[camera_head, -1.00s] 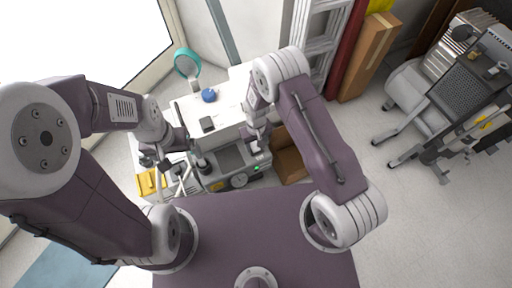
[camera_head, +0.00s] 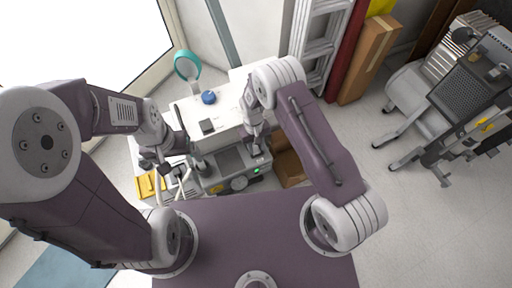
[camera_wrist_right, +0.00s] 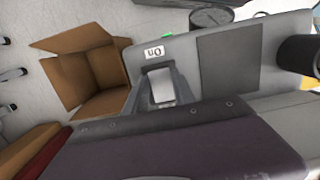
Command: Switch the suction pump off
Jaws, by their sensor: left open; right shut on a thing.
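The suction pump (camera_head: 224,163) is a grey unit with a dark top panel, a round gauge and a lit green lamp (camera_head: 256,170). In the right wrist view its grey panel (camera_wrist_right: 280,45) carries an upside-down "On" label (camera_wrist_right: 154,52). Right by the label is a pale switch (camera_wrist_right: 161,85). My right gripper (camera_wrist_right: 160,88) is shut on the switch, one finger on each side of it. In the head view my right gripper (camera_head: 257,148) is at the pump's right end. My left gripper (camera_head: 165,172) is open, left of the pump, partly hidden by its own arm.
An open cardboard box (camera_wrist_right: 92,70) stands beside the pump. A white surface behind it holds a dark flat item (camera_head: 207,126) and a blue round object (camera_head: 208,97). A yellow item (camera_head: 150,186) lies at left.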

